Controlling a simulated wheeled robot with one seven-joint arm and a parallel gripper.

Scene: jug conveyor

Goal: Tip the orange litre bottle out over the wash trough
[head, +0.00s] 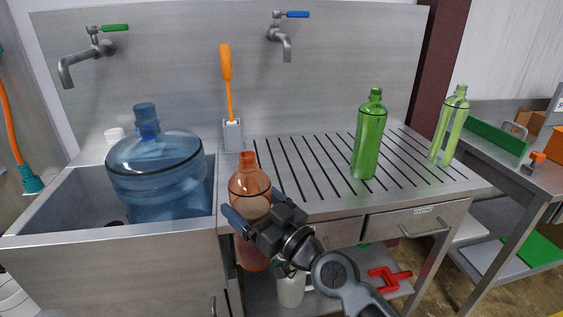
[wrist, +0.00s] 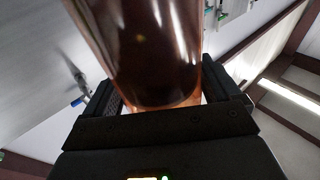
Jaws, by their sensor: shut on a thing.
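The orange litre bottle (head: 250,188) is upright in the head view, in front of the counter's front edge, just right of the trough. My gripper (head: 252,220) is shut around its body from the right and front. In the wrist view the bottle (wrist: 140,45) fills the upper middle between the two fingers of my gripper (wrist: 165,95). The wash trough (head: 110,238) is the steel basin at the left. A large blue water jug (head: 158,170) stands in it and takes up much of its right side. Whether the bottle holds liquid I cannot tell.
A green bottle (head: 369,135) and a paler green bottle (head: 449,125) stand on the slotted drainboard (head: 310,165). An orange-handled brush (head: 227,85) stands in a holder behind the bottle. Taps with green (head: 113,28) and blue (head: 292,14) levers project from the back wall. The trough's left part looks open.

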